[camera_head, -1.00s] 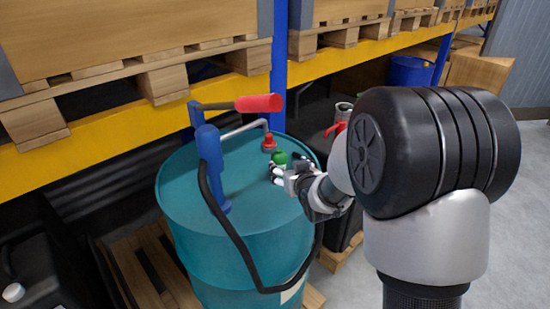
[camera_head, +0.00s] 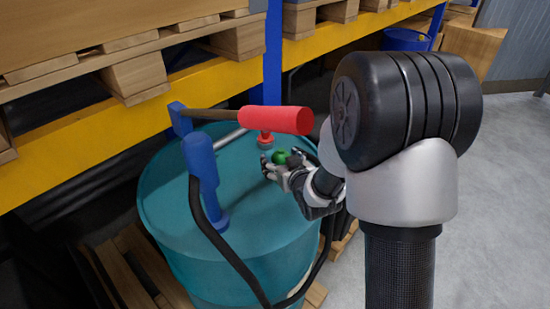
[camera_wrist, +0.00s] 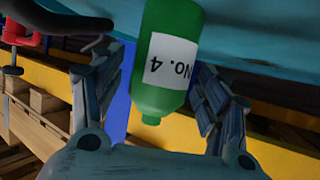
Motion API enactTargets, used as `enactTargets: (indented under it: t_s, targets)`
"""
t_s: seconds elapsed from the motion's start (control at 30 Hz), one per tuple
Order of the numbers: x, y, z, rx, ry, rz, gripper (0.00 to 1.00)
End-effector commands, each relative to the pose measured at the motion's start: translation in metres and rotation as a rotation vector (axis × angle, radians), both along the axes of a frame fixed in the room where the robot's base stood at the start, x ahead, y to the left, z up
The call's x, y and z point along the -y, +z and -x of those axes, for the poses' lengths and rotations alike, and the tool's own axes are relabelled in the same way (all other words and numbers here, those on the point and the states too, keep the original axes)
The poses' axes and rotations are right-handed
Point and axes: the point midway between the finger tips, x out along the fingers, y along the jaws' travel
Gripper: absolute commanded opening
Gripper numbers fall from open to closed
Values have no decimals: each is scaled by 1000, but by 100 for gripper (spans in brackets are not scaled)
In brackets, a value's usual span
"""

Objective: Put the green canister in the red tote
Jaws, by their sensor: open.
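The green canister (camera_head: 279,157) stands on the lid of the teal drum (camera_head: 245,190). In the wrist view the canister (camera_wrist: 165,65) looks upside down and bears a white label reading "NO. 4". My gripper (camera_head: 280,168) is open at the canister, with one finger on each side of it. In the wrist view a gap shows on the left, between canister and finger; the right finger is close to it, and I cannot tell whether it touches. The red tote is not in view.
A hand pump with a blue body (camera_head: 202,170) and red handle (camera_head: 277,119) rises from the drum left of my gripper. A red fitting (camera_head: 265,138) sits behind the canister. Yellow racking beams (camera_head: 90,145) carry pallets behind. Open grey floor (camera_head: 500,190) lies to the right.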

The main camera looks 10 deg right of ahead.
Motion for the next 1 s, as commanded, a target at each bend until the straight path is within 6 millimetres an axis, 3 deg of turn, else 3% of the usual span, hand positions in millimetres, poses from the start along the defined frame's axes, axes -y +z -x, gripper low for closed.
enactTargets:
  t_s: [0.33,1.0]
  targets:
    - [1,-2,2,0,0,0,68]
    - [1,-2,2,0,0,-1,23]
